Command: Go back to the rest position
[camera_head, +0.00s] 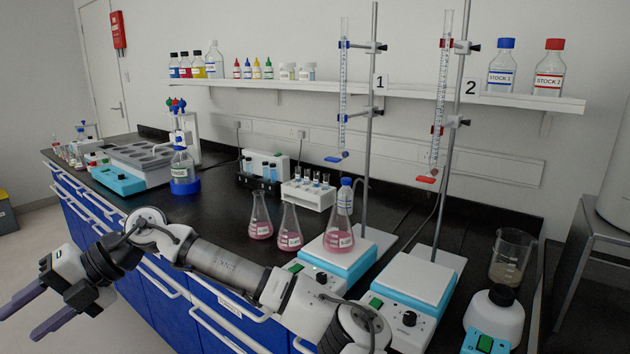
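My gripper (20,325) is at the lower left, out in front of the blue cabinets and away from the bench top. Its two purple fingers are apart with nothing between them. My arm crosses the lower part of the view, in front of the bench's front edge. Part of the cabinet fronts is hidden behind it.
The black bench (215,205) carries a water bath (140,163), flasks of pink liquid (290,230), two stirrers (405,285) under burettes, and a beaker (510,258) at right. A shelf (400,91) holds bottles. Floor (35,225) shows free at far left.

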